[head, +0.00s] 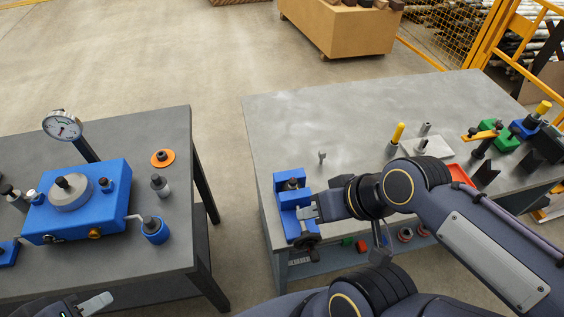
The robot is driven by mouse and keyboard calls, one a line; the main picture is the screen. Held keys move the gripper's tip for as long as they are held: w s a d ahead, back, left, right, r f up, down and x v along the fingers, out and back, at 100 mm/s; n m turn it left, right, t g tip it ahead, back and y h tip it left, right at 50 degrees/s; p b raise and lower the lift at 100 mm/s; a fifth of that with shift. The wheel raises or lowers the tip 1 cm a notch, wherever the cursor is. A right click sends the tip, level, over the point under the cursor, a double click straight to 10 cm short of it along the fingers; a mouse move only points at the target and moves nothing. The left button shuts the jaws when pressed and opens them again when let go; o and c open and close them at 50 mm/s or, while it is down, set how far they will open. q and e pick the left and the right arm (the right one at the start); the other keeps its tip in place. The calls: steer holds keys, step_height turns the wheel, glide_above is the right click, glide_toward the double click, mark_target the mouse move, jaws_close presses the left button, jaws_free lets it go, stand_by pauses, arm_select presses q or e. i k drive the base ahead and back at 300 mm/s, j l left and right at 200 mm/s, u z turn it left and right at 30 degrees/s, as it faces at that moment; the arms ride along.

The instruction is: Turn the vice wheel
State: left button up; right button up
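The blue vice (289,190) stands at the left end of the right-hand table. Its dark wheel (305,247) is at the vice's near end, by the table's front edge. My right gripper (306,213) is over the vice body, just behind the wheel as seen here. Its light fingertip overlaps the blue body; I cannot tell whether it touches, or whether the fingers are apart. The gripper and arm hide part of the vice's right side. My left gripper (93,304) is at the bottom left edge, partly cut off, away from the vice. Its opening cannot be made out.
The right-hand table (315,115) has bare room behind the vice; a small grey post (322,158) stands there. Several tools stand at its right. The left table (180,215) holds a blue fixture (115,180) with a dial gauge (62,126). A floor gap separates the tables.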

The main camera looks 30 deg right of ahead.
mark_target(307, 241)
steer(key=k+l+u, duration=0.35)
steer(key=l, duration=0.5)
steer(key=k+l+u, duration=0.35)
steer(key=k+l, duration=0.15)
steer(key=l, duration=0.25)
steer(key=k+l+u, duration=0.35)
steer(key=k+l, duration=0.2)
steer(key=j+u, duration=0.25)
steer(key=j, duration=0.35)
